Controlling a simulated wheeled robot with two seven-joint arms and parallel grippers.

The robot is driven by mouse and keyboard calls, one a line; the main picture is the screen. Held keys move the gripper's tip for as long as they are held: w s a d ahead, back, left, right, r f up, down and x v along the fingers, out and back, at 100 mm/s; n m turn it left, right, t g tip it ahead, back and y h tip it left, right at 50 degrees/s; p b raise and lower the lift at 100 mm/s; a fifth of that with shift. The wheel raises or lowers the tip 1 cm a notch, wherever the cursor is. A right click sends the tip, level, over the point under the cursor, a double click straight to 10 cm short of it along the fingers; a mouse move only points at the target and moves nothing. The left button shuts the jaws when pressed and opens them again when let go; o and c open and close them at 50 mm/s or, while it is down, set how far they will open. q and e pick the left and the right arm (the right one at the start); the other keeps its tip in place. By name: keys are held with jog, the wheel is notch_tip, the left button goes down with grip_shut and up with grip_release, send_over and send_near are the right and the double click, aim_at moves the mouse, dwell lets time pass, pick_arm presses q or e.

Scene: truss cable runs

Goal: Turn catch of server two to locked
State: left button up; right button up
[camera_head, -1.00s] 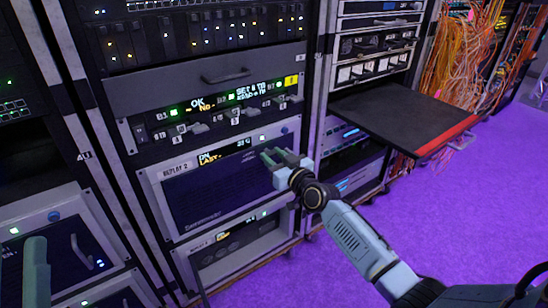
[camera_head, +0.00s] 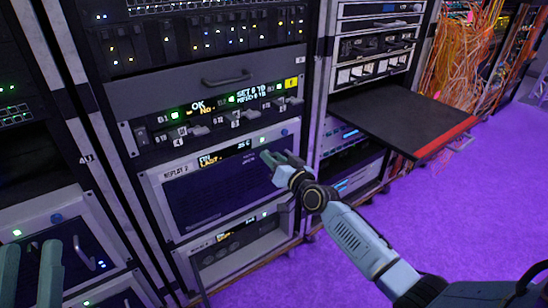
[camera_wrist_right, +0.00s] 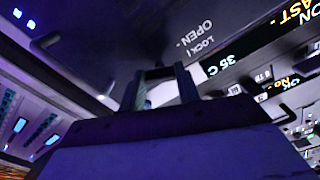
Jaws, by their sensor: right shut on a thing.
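The server labelled REPLAY 2 (camera_head: 205,195) is a silver-framed unit with a dark front, in the middle rack of the head view. My right gripper (camera_head: 274,158) is at the right side of its front, under a small lit display. In the right wrist view, my right gripper's fingers (camera_wrist_right: 160,82) reach to the panel beside a printed LOCK / OPEN label (camera_wrist_right: 203,40). They are shut on a small part there, apparently the catch, mostly hidden between them; its angle cannot be read. My left gripper (camera_head: 30,250) is open and empty at the lower left.
Above the server is a panel with a row of small levers (camera_head: 225,122) and a drawer with a handle (camera_head: 225,80). A black shelf with a red edge (camera_head: 405,117) juts out at right. The purple floor (camera_head: 460,220) is clear.

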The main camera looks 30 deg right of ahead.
pick_arm(q)
jog(key=shift+w+f+g, duration=0.2)
jog(key=shift+f+g, duration=0.05)
jog(key=shift+g, duration=0.15)
pick_arm(e)
jog(key=shift+m, duration=6.4)
jog(key=o, duration=1)
pick_arm(q)
jog(key=shift+p, duration=0.3)
pick_arm(e)
jog(key=shift+s, duration=0.15)
